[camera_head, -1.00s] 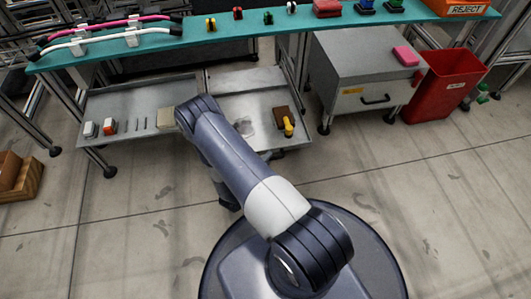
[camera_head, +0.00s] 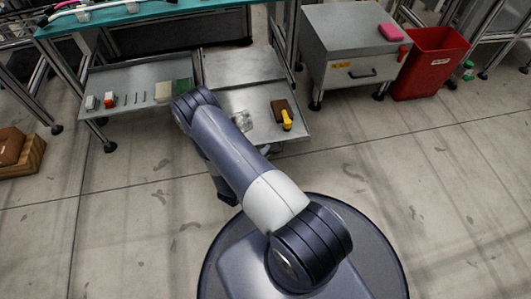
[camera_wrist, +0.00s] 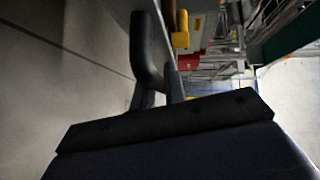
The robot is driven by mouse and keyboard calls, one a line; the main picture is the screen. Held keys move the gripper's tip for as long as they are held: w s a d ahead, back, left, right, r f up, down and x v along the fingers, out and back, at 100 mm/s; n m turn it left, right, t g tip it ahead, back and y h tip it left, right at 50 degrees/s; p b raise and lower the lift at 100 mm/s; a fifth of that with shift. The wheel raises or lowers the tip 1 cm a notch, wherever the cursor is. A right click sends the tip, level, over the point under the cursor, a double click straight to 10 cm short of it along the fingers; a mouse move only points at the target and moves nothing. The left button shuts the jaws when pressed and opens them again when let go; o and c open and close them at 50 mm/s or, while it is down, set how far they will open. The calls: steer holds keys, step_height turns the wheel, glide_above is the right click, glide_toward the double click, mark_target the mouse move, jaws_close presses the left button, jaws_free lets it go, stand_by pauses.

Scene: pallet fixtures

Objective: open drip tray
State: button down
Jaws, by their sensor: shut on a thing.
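The drip tray (camera_head: 262,104) is a shallow grey metal tray under the bench. It stands out toward me, past the flat grey panel behind it. A brown block (camera_head: 280,106), a yellow item (camera_head: 287,119) and a small clear item (camera_head: 243,120) lie on it. My gripper (camera_wrist: 160,95) is at the tray's front side and is hidden behind my arm in the head view. In the wrist view it is shut on a dark rounded piece (camera_wrist: 146,50), seemingly the tray's handle. The exact grip is hard to see.
A grey tray (camera_head: 135,80) with small parts and a green pad lies to the left. A grey cabinet (camera_head: 345,45) and a red bin (camera_head: 425,65) stand to the right. A teal bench (camera_head: 130,15) is above. Floor in front is clear.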

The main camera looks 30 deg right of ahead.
steer(key=c, duration=1.7)
jaws_free()
steer(key=shift+c, duration=0.2)
steer(key=shift+a, duration=0.1)
steer(key=p+v, duration=0.3)
steer(key=v, duration=0.7)
steer(key=shift+s+a, duration=0.25)
steer(key=shift+a, duration=0.05)
steer(key=shift+d, duration=0.1)
steer(key=b+x, duration=0.3)
steer(key=x, duration=0.7)
steer(key=shift+w+d, duration=0.35)
steer(key=shift+w, duration=0.1)
